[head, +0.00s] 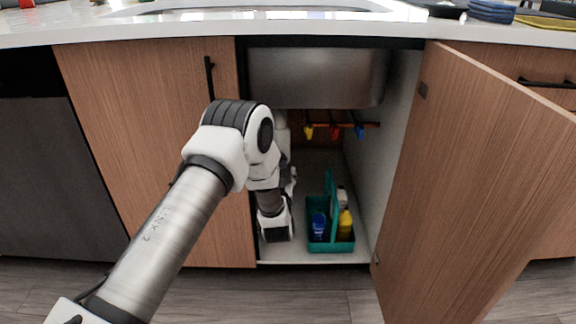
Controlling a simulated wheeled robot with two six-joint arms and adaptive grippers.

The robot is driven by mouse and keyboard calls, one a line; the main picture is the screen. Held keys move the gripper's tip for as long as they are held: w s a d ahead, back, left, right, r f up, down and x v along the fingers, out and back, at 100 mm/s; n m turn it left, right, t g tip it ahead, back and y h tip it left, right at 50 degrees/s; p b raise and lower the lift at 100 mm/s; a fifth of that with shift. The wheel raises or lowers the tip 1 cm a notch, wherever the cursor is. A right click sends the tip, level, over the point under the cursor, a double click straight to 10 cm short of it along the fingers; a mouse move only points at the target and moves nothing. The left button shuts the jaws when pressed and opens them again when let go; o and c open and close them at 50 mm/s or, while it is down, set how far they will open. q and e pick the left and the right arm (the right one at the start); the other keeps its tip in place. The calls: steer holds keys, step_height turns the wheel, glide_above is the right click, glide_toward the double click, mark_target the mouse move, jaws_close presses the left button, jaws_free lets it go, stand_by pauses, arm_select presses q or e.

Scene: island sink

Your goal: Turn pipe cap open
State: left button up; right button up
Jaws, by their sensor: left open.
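My left gripper (291,181) is inside the open cabinet under the sink, mostly hidden behind my own forearm and wrist. It is open, and I see nothing held in it. A pale upright shape (284,138) shows just above it, below the sink basin, partly covered by my arm. It may be the drain pipe, but I cannot make out a cap on it. I cannot tell whether the gripper touches it. My right gripper is not in view.
The steel sink basin (318,78) hangs above. Yellow (308,132), red (334,131) and blue (360,131) handles sit on a rail at the back. A teal caddy (330,246) with bottles stands on the cabinet floor. The open door (470,180) bounds the right.

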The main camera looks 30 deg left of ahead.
arm_select(q)
steer(key=b+x, duration=0.1)
steer(key=x, duration=0.3)
steer(key=shift+w+a+f+b, duration=0.1)
steer(key=shift+w+f+b, duration=0.1)
steer(key=shift+w+b, duration=0.15)
steer(key=shift+w+a+r, duration=0.1)
steer(key=shift+w+a, duration=0.05)
steer(key=c, duration=1)
steer(key=shift+c, duration=0.2)
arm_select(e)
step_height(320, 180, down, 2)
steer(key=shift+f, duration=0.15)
